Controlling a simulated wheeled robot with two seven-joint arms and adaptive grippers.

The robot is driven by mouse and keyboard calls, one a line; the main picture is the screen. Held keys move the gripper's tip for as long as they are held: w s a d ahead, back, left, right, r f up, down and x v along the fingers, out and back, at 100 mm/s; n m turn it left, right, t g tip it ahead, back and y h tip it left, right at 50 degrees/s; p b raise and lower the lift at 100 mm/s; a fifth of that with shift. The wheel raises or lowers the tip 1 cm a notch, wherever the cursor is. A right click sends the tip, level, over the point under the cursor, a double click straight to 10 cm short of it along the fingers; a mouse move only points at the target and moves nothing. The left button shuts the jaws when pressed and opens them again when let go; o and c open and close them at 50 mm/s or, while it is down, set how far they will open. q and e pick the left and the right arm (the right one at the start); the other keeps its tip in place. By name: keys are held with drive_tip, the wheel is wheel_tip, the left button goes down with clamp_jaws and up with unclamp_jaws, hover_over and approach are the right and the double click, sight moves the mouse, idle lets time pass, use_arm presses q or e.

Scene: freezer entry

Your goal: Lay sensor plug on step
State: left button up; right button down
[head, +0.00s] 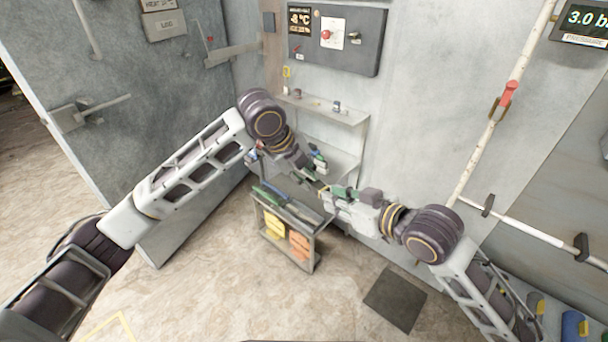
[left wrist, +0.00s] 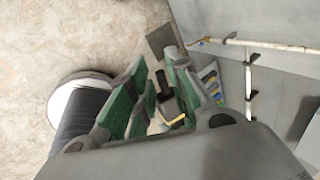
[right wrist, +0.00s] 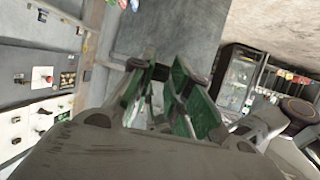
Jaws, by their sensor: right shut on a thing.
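My right gripper (head: 328,193) comes in from the right and points left above the tool cart. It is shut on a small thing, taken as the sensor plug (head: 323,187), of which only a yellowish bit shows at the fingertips. The green-padded right fingers (right wrist: 170,85) fill the right wrist view and mostly hide it. My left gripper (head: 318,162) is just above and left of the right one, in front of the lower wall shelf. Its green-padded fingers (left wrist: 158,85) stand apart in the left wrist view. I cannot single out the step with certainty.
The tool cart (head: 318,233) holds long tools and yellow and orange packs. The upper shelf (head: 345,118) carries small items, with the lower shelf (head: 347,165) beneath. A control panel (head: 364,45) hangs above. The metal door (head: 150,90) stands left. The floor in front is open.

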drive_tip(key=c, duration=1.3)
unclamp_jaws()
drive_tip(key=shift+r, duration=0.1)
drive_tip(key=shift+r, duration=4.9)
drive_tip(key=shift+w, duration=0.1)
